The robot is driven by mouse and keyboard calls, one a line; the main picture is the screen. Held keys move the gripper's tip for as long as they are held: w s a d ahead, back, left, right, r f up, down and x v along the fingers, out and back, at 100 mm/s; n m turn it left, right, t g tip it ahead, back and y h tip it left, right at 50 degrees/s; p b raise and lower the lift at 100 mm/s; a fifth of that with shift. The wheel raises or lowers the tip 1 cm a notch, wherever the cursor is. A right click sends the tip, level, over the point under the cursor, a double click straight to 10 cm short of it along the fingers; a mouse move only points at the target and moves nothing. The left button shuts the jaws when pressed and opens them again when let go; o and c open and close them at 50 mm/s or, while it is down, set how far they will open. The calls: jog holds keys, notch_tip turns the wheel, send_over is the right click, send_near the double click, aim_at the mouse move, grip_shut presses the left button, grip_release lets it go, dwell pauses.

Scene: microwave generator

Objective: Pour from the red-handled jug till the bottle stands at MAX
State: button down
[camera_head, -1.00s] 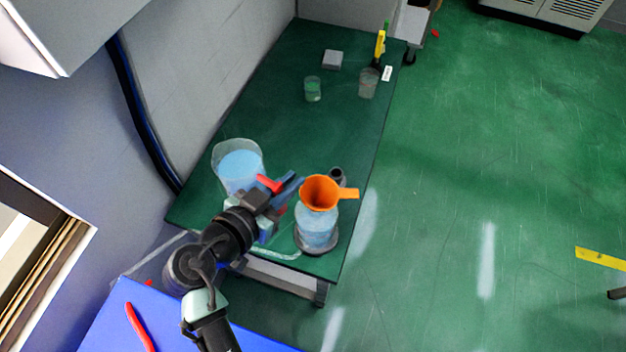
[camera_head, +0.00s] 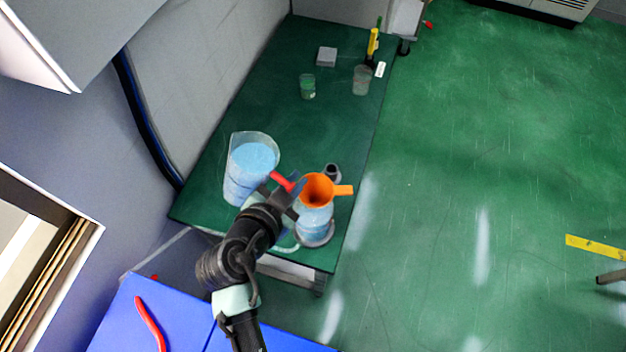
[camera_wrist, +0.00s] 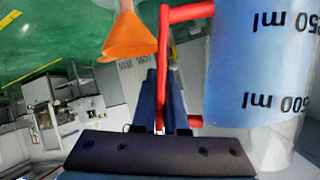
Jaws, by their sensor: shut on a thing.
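The clear jug (camera_head: 238,185) holds blue liquid and stands left of the bottle in the head view, its red handle (camera_head: 283,181) facing the bottle. My gripper (camera_head: 291,191) is shut on this handle; the wrist view shows the handle (camera_wrist: 164,75) between the fingers, beside the jug wall (camera_wrist: 260,60) with upside-down 250 ml and 500 ml marks. The jug looks upright or slightly tilted; whether it touches the bench I cannot tell. The bottle (camera_head: 312,222) holds light blue liquid, with an orange funnel (camera_head: 319,189) in its mouth. Its level and MAX mark are not readable.
The green bench (camera_head: 310,125) is clear in its middle. A small beaker (camera_head: 308,87), a grey block (camera_head: 326,57) and a container (camera_head: 361,82) stand at its far end. A dark small object (camera_head: 332,172) stands behind the funnel. A wall is at left.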

jog(key=shift+d+r+y, duration=0.1)
jog(key=shift+y, duration=0.3)
jog(key=shift+d+m+y+p, duration=0.4)
jog(key=shift+m+y+p, duration=0.5)
jog(key=shift+p, duration=0.3)
dwell(0.8)
jog(key=shift+a+m+y+p, duration=0.2)
jog(key=shift+m+y+p, duration=0.2)
jog(key=shift+y, duration=0.1)
dwell(1.3)
jog(key=shift+w+a+m+y+b, duration=0.1)
jog(key=shift+a+m+y+b, duration=0.25)
jog(key=shift+a+m+y, duration=0.55)
dwell(2.9)
